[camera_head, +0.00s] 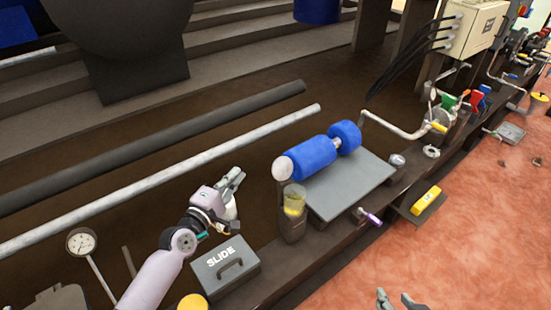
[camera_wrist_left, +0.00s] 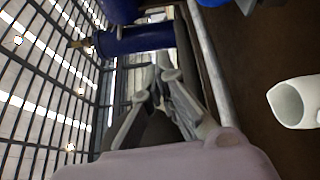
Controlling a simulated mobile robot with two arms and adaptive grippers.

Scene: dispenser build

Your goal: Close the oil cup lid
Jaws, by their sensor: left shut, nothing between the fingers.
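The oil cup (camera_head: 294,200) is a clear cup with yellow oil on a dark stand, left of the grey plate. A pale round piece (camera_head: 283,168), which looks like its lid, stands raised above the cup's back left side. A hollow white cap-like piece (camera_wrist_left: 297,102) shows at the right edge of the left wrist view and may be the same lid. My left gripper (camera_head: 236,176) is shut and empty, left of the cup and apart from it. Its fingers also show in the left wrist view (camera_wrist_left: 160,78). My right gripper (camera_head: 397,298) is open and empty at the bottom edge.
A blue roller (camera_head: 312,158) lies behind the grey plate (camera_head: 345,190). A gauge (camera_head: 81,242) stands at the left. A purple-tipped lever (camera_head: 370,217) and a yellow block (camera_head: 427,198) are on the right.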

